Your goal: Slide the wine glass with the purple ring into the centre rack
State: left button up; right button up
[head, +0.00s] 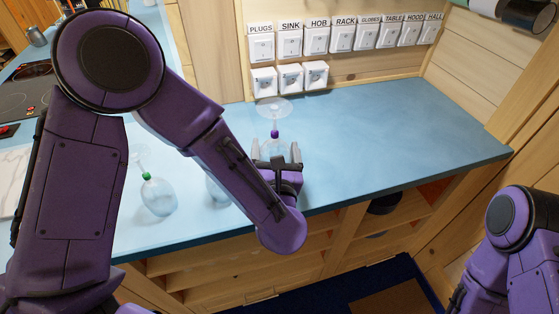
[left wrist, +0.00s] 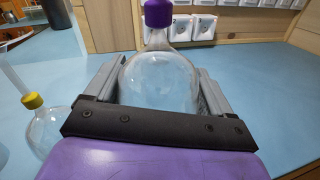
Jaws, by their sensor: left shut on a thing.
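The wine glass with the purple ring (head: 274,134) is upside down, its clear foot on top and bowl below. My left gripper (head: 276,151) is shut on its bowl, over the blue counter. In the left wrist view the clear bowl (left wrist: 160,82) sits between the two grey fingers, with the purple ring above it. I cannot tell whether the rim touches the counter. My right arm shows at the right edge of the head view, but its gripper is out of frame. I see no glass rack in either view.
A glass with a green ring (head: 157,195) stands upside down on the counter (head: 400,142) at left. Another glass (head: 216,190) is partly behind my left arm. A yellow-ringed glass (left wrist: 45,125) shows in the wrist view. Labelled switches (head: 316,40) line the wall. The right counter is clear.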

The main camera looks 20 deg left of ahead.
pick_arm(q)
jog(key=w+f, duration=0.2)
jog(key=w+f+p, duration=0.1)
jog(key=w+f, duration=0.1)
jog(key=f, duration=0.1)
jog(key=shift+a, duration=0.15)
notch_tip(320, 180, down, 2)
jog(key=shift+p, duration=0.6)
jog(key=shift+s+f+b, duration=0.1)
jog(key=shift+f+b, duration=0.35)
jog(key=o, duration=0.7)
jog(key=shift+r, duration=0.1)
jog(key=shift+r+p, duration=0.15)
jog(key=shift+p, duration=0.25)
jog(key=s+b, duration=0.1)
jog(key=s+d+f+b, duration=0.1)
jog(key=s, duration=0.1)
jog(key=s+d+b, duration=0.1)
jog(key=shift+s+d+f+b, duration=0.15)
jog(key=shift+s+d+b, duration=0.1)
jog(key=shift+b, duration=0.15)
jog(key=v, duration=0.4)
jog(key=shift+s+d+r+b, duration=0.2)
jog(key=shift+s+r+b, duration=0.15)
jog(key=shift+s+r, duration=0.1)
jog(key=shift+s, duration=0.25)
jog(key=shift+d, duration=0.1)
